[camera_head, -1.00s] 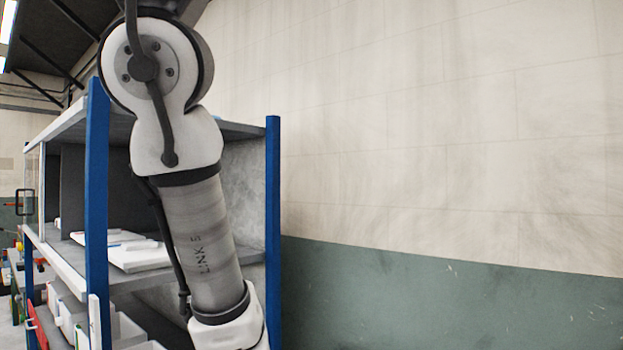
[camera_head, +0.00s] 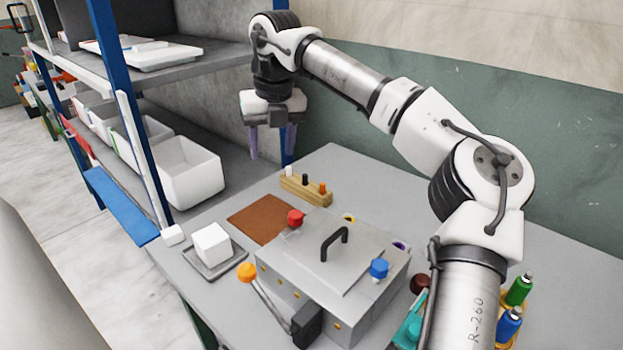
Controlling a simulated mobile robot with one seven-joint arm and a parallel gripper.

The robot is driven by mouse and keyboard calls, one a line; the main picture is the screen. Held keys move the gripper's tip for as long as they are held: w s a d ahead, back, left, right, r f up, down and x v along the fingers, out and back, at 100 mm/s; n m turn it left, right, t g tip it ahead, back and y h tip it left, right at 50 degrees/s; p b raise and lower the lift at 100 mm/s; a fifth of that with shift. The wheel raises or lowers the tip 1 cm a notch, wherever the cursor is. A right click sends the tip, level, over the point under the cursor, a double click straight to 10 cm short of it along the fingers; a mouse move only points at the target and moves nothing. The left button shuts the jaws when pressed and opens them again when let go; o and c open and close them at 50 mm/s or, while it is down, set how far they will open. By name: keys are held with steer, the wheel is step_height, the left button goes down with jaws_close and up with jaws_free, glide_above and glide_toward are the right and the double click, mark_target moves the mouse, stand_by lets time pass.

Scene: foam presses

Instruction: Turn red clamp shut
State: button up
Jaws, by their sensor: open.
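The foam press is a grey metal box (camera_head: 300,300) on the table, with a black handle (camera_head: 335,240) on its lid. The red clamp knob (camera_head: 295,217) sits at the lid's far left corner. Whether it is turned open or shut I cannot tell. A blue knob (camera_head: 379,268) is at the right edge, an orange knob (camera_head: 247,272) at the near left, and a yellow one (camera_head: 348,217) at the back. My gripper (camera_head: 272,142) points down with two purple fingers apart, empty, above and behind the red knob, near the shelf post.
A wooden block with pegs (camera_head: 306,188) and a brown mat (camera_head: 260,218) lie behind the press. A white foam cube (camera_head: 212,244) sits on a grey tray (camera_head: 226,265) at left. The blue-posted shelf holds white bins (camera_head: 190,172). Green (camera_head: 519,290) and blue (camera_head: 509,324) bottles stand at right.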

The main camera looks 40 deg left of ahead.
mark_target(295, 214)
steer(key=shift+m+h, duration=0.5)
steer(key=shift+h, duration=0.3)
steer(key=d+f+p, duration=0.1)
steer(key=f, duration=0.4)
steer(key=w+d+f+p, duration=0.1)
steer(key=f, duration=0.4)
steer(key=d+f+p, duration=0.1)
steer(key=f, duration=0.4)
steer(key=shift+w+d+f+p, duration=0.15)
steer(key=shift+w+d+p, duration=0.2)
steer(key=shift+w, duration=0.05)
steer(key=c, duration=1)
steer(key=shift+o, duration=0.2)
